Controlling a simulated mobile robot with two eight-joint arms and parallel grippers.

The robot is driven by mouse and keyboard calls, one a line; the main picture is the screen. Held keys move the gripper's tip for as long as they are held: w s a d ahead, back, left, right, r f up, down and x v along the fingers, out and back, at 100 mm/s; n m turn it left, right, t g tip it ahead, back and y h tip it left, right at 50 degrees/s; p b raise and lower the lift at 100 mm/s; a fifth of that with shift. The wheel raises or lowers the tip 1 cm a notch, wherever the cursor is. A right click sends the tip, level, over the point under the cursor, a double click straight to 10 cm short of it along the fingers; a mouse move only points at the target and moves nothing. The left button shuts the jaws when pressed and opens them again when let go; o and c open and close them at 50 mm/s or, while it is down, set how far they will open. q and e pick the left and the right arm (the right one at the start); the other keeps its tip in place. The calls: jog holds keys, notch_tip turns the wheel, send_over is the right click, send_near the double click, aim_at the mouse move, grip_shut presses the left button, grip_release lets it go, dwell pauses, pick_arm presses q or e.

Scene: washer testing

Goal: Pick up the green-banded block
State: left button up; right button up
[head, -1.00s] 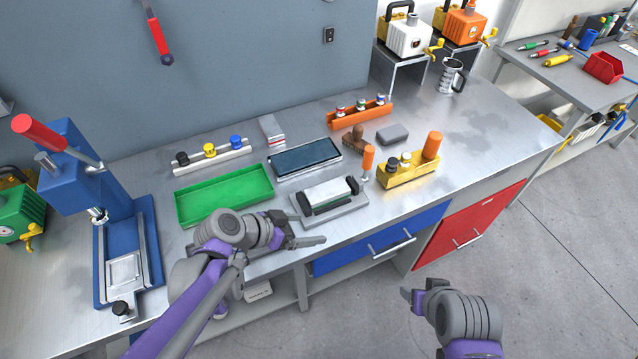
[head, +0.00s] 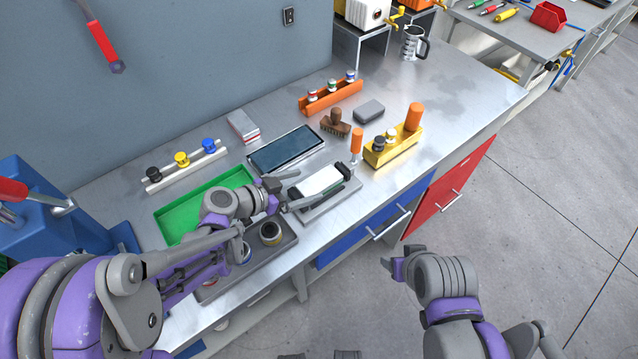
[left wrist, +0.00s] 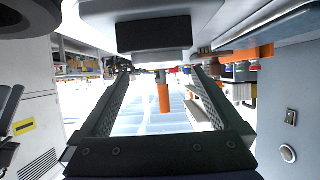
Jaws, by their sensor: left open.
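My left gripper (head: 298,190) is open and empty in the head view, its fingers at the near left end of a black-ended holder with a pale pad (head: 318,182). In the left wrist view (left wrist: 161,85) the two fingers stand wide apart. I cannot surely pick out a green-banded block. An orange rack (head: 335,98) at the back holds small silver pieces with coloured bands; the middle piece (head: 331,87) looks greenish, but it is too small to be sure. My right gripper (head: 393,267) is off the table's front edge; its jaw gap is unclear.
A green tray (head: 170,222) and a dark tray (head: 287,240) with round pieces lie by my left arm. A dark-topped plate (head: 287,150), a brown brush (head: 335,124), a grey block (head: 369,111) and a yellow rack (head: 378,159) crowd the middle. Bare tabletop lies right (head: 450,100).

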aim_at(317, 182)
pick_arm(q)
jog(key=x, duration=0.6)
grip_shut()
dwell(0.5)
